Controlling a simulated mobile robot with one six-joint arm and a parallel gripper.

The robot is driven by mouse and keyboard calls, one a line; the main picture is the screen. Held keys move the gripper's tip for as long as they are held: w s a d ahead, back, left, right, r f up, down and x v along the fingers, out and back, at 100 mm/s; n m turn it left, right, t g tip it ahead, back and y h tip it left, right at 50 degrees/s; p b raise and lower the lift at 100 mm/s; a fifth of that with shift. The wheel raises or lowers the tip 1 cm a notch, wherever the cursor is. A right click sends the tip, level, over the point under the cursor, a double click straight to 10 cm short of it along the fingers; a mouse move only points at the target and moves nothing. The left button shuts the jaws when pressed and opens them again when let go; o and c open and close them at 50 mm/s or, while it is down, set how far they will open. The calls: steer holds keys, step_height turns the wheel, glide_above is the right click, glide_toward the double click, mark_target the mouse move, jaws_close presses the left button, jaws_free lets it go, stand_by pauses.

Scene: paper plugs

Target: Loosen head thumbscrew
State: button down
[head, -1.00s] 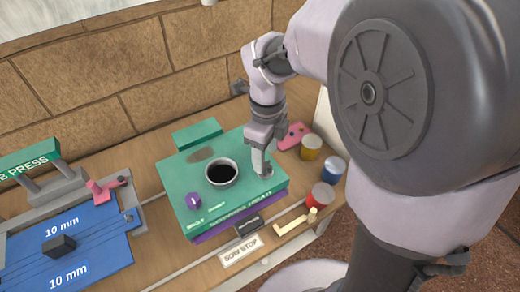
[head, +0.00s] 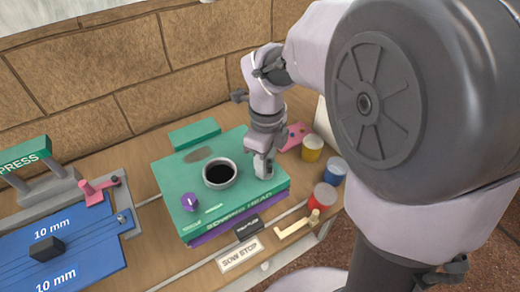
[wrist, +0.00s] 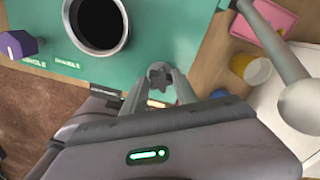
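The grey star-shaped knob (wrist: 160,77), which looks like the head thumbscrew, stands on the green head block (head: 215,226) near its right side. My gripper (wrist: 161,72) is down at it, with one finger on each side of the knob in the wrist view. I cannot tell whether the fingers press on it or stand slightly clear. In the head view my gripper (head: 264,168) hides the knob. A round cup with a dark opening (head: 219,173) sits left of my gripper, and it also shows in the wrist view (wrist: 99,22).
A purple knob (head: 190,202) is on the block's left part. Yellow (head: 312,148), blue (head: 333,172) and red (head: 322,196) jars stand to the right, near a pink piece (head: 293,136). A blue press bed (head: 85,240) is at left. A sign (head: 240,256) lies in front.

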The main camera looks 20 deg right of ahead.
steer(key=shift+r+n+p, duration=0.15)
steer(key=shift+n+p, duration=0.35)
steer(key=shift+n, duration=0.6)
steer(key=n+p, duration=0.1)
steer(key=n, duration=0.3)
steer(key=shift+n, duration=0.3)
steer(key=n+p, duration=0.2)
steer(key=n, duration=0.3)
steer(key=shift+n, duration=0.4)
steer(key=n+p, duration=0.3)
steer(key=n, duration=0.3)
steer(key=shift+n, duration=0.4)
steer(key=n+p, duration=0.1)
steer(key=n, duration=0.3)
steer(key=shift+n+p, duration=0.4)
steer(key=shift+n, duration=0.5)
